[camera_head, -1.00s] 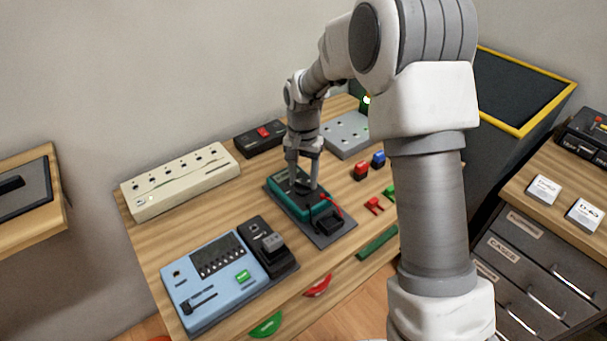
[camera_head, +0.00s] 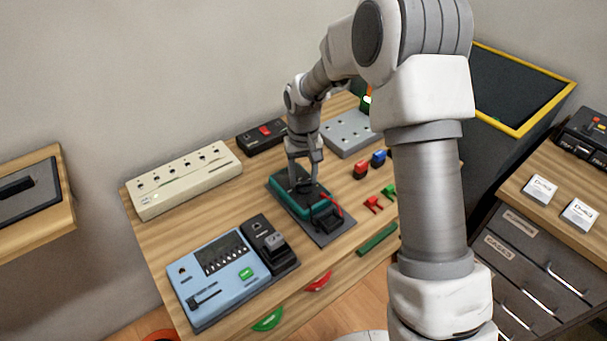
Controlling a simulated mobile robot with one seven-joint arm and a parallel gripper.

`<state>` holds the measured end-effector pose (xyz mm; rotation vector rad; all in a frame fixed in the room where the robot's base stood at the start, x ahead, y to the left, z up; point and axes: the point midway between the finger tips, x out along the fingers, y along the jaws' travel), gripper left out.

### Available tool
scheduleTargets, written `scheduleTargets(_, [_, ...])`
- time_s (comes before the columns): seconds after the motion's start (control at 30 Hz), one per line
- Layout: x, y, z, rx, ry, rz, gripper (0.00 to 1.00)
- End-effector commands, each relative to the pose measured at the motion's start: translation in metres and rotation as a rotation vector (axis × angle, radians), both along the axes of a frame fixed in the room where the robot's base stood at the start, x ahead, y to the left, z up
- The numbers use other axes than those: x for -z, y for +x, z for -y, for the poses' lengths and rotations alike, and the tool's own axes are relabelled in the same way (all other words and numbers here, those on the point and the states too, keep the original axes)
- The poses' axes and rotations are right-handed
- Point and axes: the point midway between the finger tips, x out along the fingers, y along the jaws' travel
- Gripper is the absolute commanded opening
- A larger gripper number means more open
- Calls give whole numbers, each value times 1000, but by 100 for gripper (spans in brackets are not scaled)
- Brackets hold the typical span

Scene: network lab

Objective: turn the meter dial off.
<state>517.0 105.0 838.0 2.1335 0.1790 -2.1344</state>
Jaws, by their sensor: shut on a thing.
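The meter (camera_head: 291,204) is a teal-green and black device on a dark base plate (camera_head: 339,228) near the middle of the wooden bench. A red lead shows at its right end. My gripper (camera_head: 303,184) points down onto the top face of the meter and is shut on the meter dial. The dial is small and dark and mostly hidden by the fingers, so its pointing direction cannot be read.
A cream strip (camera_head: 185,178) and a black box with a red switch (camera_head: 262,135) stand behind. A blue panel (camera_head: 222,273) and a black switch unit (camera_head: 269,245) are in front. Red and blue blocks (camera_head: 378,158) lie right. A grey panel (camera_head: 350,133) is at the back.

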Motion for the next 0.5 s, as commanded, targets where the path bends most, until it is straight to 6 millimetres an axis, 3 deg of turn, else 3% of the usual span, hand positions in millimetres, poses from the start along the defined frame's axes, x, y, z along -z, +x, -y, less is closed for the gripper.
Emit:
scheduleTargets(0.43, [0,0,0,-10,0,1,0])
scheduleTargets(0.47, [0,0,0,-10,0,1,56])
scheduleTargets(0.5, [0,0,0,-10,0,1,63])
